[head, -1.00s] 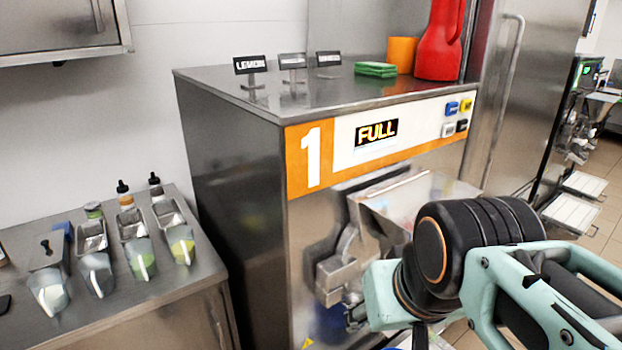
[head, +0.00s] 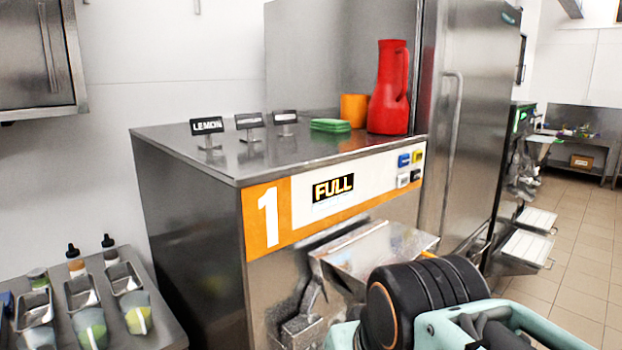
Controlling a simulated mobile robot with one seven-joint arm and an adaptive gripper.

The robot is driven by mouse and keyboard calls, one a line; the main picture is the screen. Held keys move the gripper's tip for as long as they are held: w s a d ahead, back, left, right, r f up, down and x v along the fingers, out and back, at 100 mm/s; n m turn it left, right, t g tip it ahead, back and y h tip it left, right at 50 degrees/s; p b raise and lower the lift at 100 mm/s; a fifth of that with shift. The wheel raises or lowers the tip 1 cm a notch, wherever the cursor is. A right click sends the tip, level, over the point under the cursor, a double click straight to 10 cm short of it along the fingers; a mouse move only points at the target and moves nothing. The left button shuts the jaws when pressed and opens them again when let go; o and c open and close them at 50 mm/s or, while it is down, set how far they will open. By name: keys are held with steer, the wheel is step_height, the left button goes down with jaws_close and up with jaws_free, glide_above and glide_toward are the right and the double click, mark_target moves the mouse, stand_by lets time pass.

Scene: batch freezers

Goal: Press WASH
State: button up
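Batch freezer 1 (head: 190,225) stands in the middle of the head view, with an orange and white front panel. Its display (head: 333,188) reads FULL. A small group of buttons sits at the panel's right end: a blue button (head: 404,160), a yellow one (head: 418,157), a pale one (head: 403,180) and a dark one (head: 416,175). Their labels are too small to read, so I cannot tell which is WASH. My arm crosses the lower right, in front of the freezer and below the buttons. My gripper is out of view.
A metal hopper (head: 375,248) juts from the freezer front near my arm. On top stand a red jug (head: 389,90), an orange cup (head: 354,110), green sponges (head: 330,126) and a LEMON sign (head: 207,126). Floor is free at right.

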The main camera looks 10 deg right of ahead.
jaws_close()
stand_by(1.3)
